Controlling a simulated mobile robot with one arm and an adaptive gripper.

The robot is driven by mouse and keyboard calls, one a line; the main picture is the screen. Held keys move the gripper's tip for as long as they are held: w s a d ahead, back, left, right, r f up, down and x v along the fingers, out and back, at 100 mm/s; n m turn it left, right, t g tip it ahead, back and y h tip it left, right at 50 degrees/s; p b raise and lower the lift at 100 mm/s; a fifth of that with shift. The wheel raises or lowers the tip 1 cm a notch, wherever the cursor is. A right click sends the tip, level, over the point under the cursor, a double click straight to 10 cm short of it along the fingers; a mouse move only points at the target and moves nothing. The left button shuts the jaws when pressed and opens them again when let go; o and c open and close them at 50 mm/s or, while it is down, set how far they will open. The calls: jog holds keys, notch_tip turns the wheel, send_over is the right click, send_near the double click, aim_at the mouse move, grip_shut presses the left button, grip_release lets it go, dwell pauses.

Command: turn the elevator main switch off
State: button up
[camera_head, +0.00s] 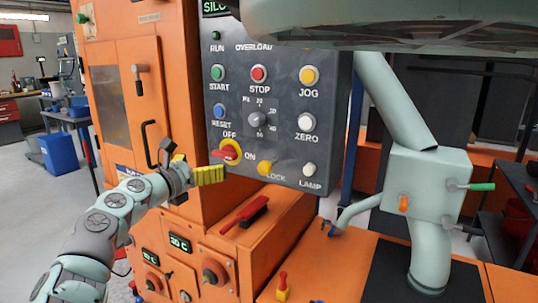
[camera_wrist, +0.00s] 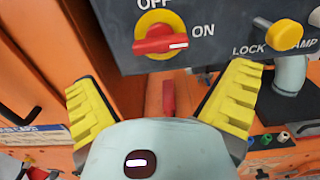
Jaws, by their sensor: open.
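The main switch is a red handle on a yellow disc at the lower left of the dark control panel, seen in the head view (camera_head: 229,154) and the wrist view (camera_wrist: 160,40). The handle lies nearly horizontal, its white mark toward the "ON" label at its right; "OFF" is above it. My gripper (camera_head: 192,164) is open and empty, just left of and slightly below the switch. In the wrist view my gripper's yellow-padded fingers (camera_wrist: 165,85) stand wide apart, with the switch ahead between and above them, not touched.
A yellow lock knob (camera_head: 265,168) and a white lamp button (camera_head: 309,169) sit right of the switch. Start (camera_head: 218,72) and stop (camera_head: 259,73) buttons are higher.

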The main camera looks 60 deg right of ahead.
aim_at(222, 156)
jog(key=d, duration=0.7)
jog(key=shift+w, duration=0.2)
jog(key=shift+d, duration=0.45)
jog(key=shift+c, duration=0.3)
jog(key=shift+r, duration=0.1)
jog(key=c, duration=0.9)
